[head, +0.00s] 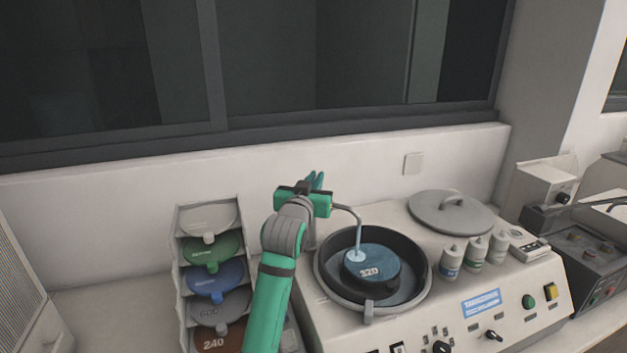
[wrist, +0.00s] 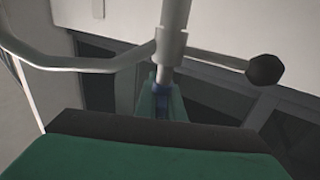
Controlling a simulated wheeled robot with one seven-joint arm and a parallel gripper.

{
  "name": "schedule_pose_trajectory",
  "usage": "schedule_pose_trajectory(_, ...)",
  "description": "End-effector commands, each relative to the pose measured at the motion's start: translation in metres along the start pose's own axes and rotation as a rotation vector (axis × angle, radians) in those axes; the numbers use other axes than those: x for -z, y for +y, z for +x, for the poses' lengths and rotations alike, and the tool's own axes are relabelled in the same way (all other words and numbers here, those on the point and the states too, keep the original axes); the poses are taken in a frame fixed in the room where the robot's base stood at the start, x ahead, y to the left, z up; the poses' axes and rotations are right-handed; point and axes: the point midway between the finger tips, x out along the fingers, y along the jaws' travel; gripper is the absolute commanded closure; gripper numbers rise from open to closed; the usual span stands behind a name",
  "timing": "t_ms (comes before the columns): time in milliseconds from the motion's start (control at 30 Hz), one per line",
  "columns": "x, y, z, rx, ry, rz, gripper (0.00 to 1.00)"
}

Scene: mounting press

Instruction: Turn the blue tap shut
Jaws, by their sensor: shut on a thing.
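In the wrist view, my gripper (wrist: 176,108) is shut on a small blue part, the blue tap (wrist: 160,104), on a grey upright pipe (wrist: 171,45). The teal fingers stand on both sides of it and hide most of it. In the head view, my gripper (head: 316,181) is above the back left of the polishing machine, and its body hides the tap. The curved grey spout (head: 350,211) reaches over the round bowl (head: 325,277). A pale blue stream (head: 357,245) drops from the spout onto the dark blue disc (head: 384,268) marked 320.
A rack (head: 180,262) of coloured discs stands close left of my arm. A grey lid (head: 450,212) and several white bottles (head: 473,251) sit right of the bowl. A ball-ended lever (wrist: 264,70) juts out near the pipe. The wall (head: 120,215) is close behind.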

Motion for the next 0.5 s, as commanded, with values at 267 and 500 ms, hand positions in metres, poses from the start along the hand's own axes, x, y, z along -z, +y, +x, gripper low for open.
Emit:
schedule_pose_trajectory(267,-0.002,0.006,0.0,-0.216,-0.006,-0.003,1.0)
schedule_pose_trajectory(500,-0.003,0.016,-0.001,-0.409,-0.007,-0.005,1.0)
